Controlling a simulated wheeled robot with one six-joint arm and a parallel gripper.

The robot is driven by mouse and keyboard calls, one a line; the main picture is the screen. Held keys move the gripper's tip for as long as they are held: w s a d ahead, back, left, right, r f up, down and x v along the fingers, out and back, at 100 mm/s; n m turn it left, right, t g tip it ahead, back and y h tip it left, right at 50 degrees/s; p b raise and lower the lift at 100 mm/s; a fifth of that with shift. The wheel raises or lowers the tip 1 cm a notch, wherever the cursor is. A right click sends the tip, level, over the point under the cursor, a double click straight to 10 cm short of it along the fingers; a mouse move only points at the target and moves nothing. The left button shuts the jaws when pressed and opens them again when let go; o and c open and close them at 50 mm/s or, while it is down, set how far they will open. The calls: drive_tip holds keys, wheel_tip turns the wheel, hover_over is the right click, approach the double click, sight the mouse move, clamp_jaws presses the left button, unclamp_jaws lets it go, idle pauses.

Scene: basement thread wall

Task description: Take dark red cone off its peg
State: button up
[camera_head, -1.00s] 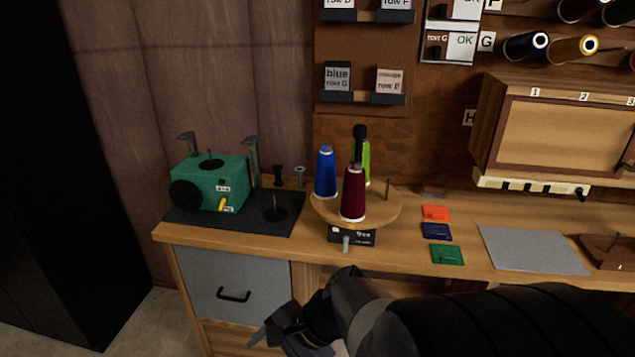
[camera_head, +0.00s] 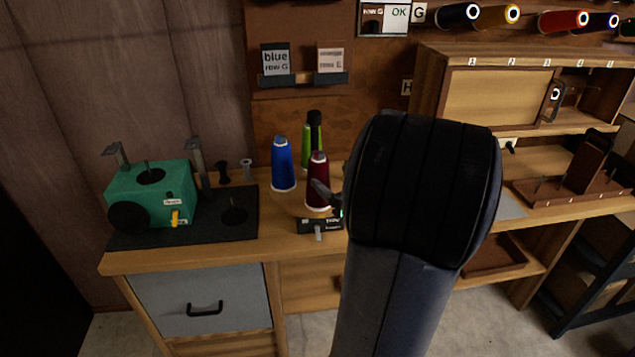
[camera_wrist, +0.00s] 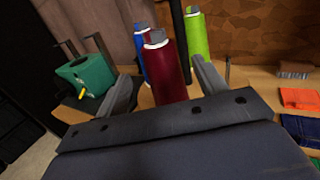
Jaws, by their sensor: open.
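The dark red cone (camera_head: 317,182) stands upright on a round wooden turntable (camera_head: 290,203), in front of a blue cone (camera_head: 284,164) and a green cone (camera_head: 307,146). My gripper (camera_head: 330,192) is at the dark red cone's right side in the head view, mostly hidden behind my arm. In the wrist view, the dark red cone (camera_wrist: 168,66) stands ahead between my two spread fingers, with gaps on both sides. My gripper (camera_wrist: 165,85) is open and holds nothing. The cone's peg is hidden inside it.
A green machine (camera_head: 152,195) on a dark mat stands left of the turntable. Coloured swatches (camera_wrist: 300,98) lie to the right in the wrist view. A wooden cabinet (camera_head: 500,95) stands at the right. A black post stands close behind the cones.

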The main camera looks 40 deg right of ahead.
sight(314, 164)
drive_tip(key=w, duration=0.8)
drive_tip(key=shift+w+d+f, duration=0.2)
drive_tip(key=shift+d, duration=0.15)
drive_tip(key=shift+c, duration=0.2)
drive_tip(key=c, duration=1.1)
